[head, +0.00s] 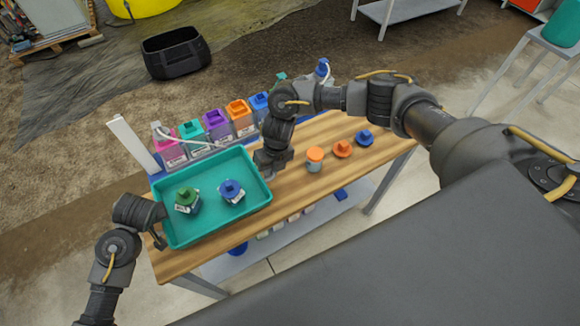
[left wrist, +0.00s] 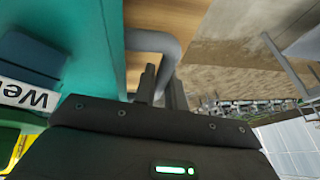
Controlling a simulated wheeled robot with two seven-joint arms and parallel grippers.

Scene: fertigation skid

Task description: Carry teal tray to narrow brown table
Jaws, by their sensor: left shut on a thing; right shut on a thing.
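The teal tray (head: 212,216) sits over the left part of a long wood-topped brown table (head: 330,165); whether it touches the top cannot be told. It holds a green-capped bottle (head: 187,201) and a blue-capped bottle (head: 231,191), both upright. My left gripper (head: 158,237) is shut at the tray's left side. In the left wrist view, its fingers (left wrist: 162,88) close by a grey curved handle (left wrist: 156,42) on the teal wall (left wrist: 95,40). My right gripper (head: 267,173) is shut at the tray's right side; its grip is partly hidden.
Behind the tray stands a row of colored containers (head: 240,118) with white tubing. An orange-capped jar (head: 315,159), an orange cap (head: 342,148) and a blue cap (head: 365,138) are to the right. A black crate (head: 175,53) lies on the ground behind. A pale stand (head: 515,65) is at far right.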

